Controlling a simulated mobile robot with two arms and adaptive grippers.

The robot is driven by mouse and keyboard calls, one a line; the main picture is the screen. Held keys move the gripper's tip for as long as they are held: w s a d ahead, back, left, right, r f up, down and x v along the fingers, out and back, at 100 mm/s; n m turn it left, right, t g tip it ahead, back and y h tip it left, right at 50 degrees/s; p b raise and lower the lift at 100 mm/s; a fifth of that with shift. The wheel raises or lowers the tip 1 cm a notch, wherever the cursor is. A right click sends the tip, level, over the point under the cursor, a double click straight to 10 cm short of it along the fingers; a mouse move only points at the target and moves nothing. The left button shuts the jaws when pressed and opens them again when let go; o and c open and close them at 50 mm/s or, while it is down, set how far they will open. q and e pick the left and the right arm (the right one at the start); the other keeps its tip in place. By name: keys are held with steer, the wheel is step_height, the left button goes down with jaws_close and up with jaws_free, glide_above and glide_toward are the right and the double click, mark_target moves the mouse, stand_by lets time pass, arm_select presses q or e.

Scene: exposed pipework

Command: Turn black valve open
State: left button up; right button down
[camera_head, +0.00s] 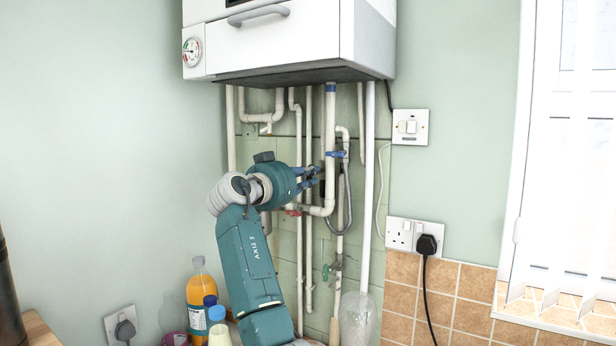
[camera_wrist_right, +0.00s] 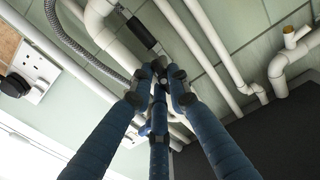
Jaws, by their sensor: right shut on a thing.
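In the head view my right gripper (camera_head: 308,178) reaches the pipes under the boiler, with its blue fingers pointing right. In the wrist view the fingers of this gripper (camera_wrist_right: 158,82) converge and are shut on the black valve, by a small dark part at their tips. A black cylindrical section of the valve (camera_wrist_right: 141,33) shows just beyond the fingertips, in line with a white pipe. In the head view the black valve (camera_head: 322,186) is a small dark patch beside the white pipe, mostly hidden by the fingers. Its handle angle cannot be told. My left gripper is not in view.
A white boiler (camera_head: 290,40) hangs above the arm. Blue (camera_head: 336,154), red (camera_head: 293,212) and green (camera_head: 335,264) valve handles sit on nearby pipes. A grey flexible hose (camera_head: 348,205) runs close to the right. Bottles (camera_head: 199,290) stand below left.

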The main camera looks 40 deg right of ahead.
steer(key=shift+f+n, duration=0.15)
steer(key=shift+n, duration=1.05)
steer(key=c, duration=1.7)
jaws_free()
steer(key=shift+o, duration=0.2)
steer(key=shift+a, duration=0.1)
steer(key=shift+a, duration=0.1)
steer(key=v, duration=1.1)
steer(key=shift+a, duration=0.35)
steer(key=shift+s, duration=0.15)
